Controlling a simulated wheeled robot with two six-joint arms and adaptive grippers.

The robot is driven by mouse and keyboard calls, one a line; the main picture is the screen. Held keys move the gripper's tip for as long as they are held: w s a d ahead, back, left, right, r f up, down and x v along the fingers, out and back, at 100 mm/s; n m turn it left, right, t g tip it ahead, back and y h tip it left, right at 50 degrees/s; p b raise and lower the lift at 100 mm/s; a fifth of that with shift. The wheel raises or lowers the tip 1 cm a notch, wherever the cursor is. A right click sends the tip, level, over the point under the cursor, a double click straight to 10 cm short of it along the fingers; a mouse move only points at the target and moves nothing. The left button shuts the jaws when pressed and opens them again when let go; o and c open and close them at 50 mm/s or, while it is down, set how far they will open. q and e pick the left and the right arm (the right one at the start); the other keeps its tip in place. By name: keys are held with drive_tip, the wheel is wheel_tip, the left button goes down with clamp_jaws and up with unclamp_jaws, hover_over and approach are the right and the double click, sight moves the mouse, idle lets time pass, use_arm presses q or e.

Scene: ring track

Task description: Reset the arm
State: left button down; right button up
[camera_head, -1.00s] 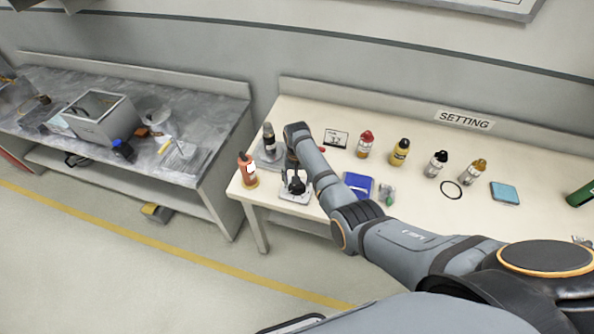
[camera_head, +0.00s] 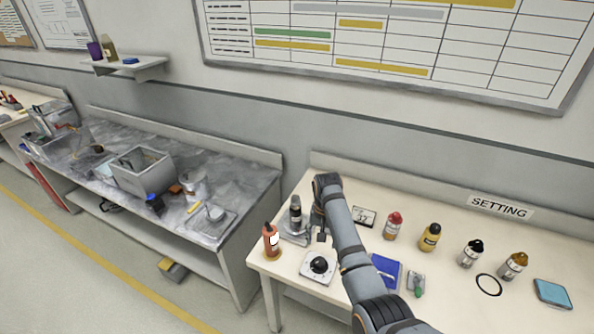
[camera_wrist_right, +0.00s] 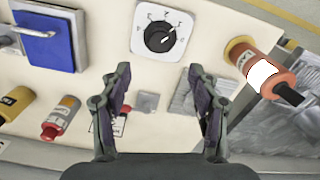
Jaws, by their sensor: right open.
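My right arm (camera_head: 350,245) reaches over the cream table. Its gripper (camera_head: 318,236) hangs down behind a white plate with a black dial (camera_head: 319,265), apart from it. In the right wrist view the gripper (camera_wrist_right: 160,78) shows two dark fingers spread wide with nothing between them. The dial (camera_wrist_right: 159,37) lies past the fingertips, with its white marker pointing at a scale around it. My left gripper is not in view.
A blue pad (camera_head: 386,270) and several bottles, such as a red-capped one (camera_head: 392,226), stand to the right. A grey bench (camera_head: 235,165) is at the left.

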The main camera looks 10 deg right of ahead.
drive_tip(key=s+d+f+n+t, duration=0.1)
drive_tip(key=s+d+f, duration=0.2)
drive_tip(key=s, duration=0.3)
drive_tip(key=s+d+f+n+t, duration=0.1)
drive_tip(key=s+d+f, duration=0.2)
drive_tip(key=s, duration=0.4)
drive_tip(key=s+d+r+n+t, duration=0.1)
drive_tip(key=s+r+n, duration=0.15)
drive_tip(key=s, duration=0.45)
drive_tip(key=s+r+n+t, duration=0.1)
drive_tip(key=s+r, duration=0.3)
drive_tip(key=s, duration=0.3)
wheel_tip(320, 180, down, 26)
drive_tip(key=s+d+g+b, duration=0.1)
drive_tip(key=d+g+b, duration=0.1)
drive_tip(key=d, duration=0.1)
drive_tip(key=s+f+b, duration=0.1)
drive_tip(key=s+f, duration=1.8)
drive_tip(key=f, duration=0.1)
drive_tip(key=shift+s+d+m+g+h, duration=0.4)
drive_tip(key=shift+d+m, duration=0.05)
